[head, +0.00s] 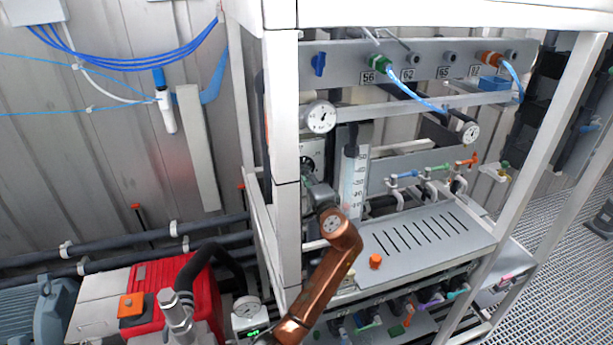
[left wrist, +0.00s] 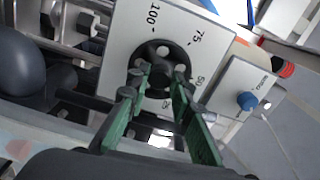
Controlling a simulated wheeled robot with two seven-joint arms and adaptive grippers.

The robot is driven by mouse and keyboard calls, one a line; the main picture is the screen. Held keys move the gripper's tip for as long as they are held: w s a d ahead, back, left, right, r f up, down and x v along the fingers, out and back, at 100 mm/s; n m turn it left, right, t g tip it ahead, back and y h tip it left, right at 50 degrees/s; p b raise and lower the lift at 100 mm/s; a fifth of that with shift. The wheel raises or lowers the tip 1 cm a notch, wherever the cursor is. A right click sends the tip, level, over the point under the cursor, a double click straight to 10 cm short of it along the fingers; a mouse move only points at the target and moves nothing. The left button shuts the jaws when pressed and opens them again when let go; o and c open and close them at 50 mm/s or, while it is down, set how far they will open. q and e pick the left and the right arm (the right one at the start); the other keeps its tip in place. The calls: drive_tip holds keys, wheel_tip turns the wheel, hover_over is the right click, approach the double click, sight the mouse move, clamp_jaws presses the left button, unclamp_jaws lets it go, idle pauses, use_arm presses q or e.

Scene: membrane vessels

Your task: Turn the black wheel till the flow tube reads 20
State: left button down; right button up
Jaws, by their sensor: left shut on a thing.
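The black wheel (left wrist: 162,44) sits on a white panel marked 100, 75 and 50 in the left wrist view. My left gripper (left wrist: 160,77) has its two green fingers at the wheel and is shut on it. In the head view my left gripper (head: 317,196) reaches in beside the frame post at the end of my copper arm, and the wheel is mostly hidden there. The flow tube (head: 353,187) stands upright just right of it, with a numbered scale. Its reading is too small to tell. My right gripper is not in view.
A white frame post (head: 286,150) stands close left of my gripper. A round gauge (head: 320,117) hangs above it. A slotted grey shelf (head: 430,238) with an orange knob (head: 375,261) lies to the right. A blue knob (left wrist: 247,101) sits on a small panel beside the wheel's panel.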

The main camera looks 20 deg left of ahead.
use_arm(q)
drive_tip(key=c, duration=1.7)
unclamp_jaws()
drive_tip(key=shift+d, duration=0.15)
drive_tip(key=v, duration=1.1)
drive_tip(key=shift+s+d, duration=0.2)
drive_tip(key=shift+s, duration=0.15)
drive_tip(key=shift+d, duration=0.1)
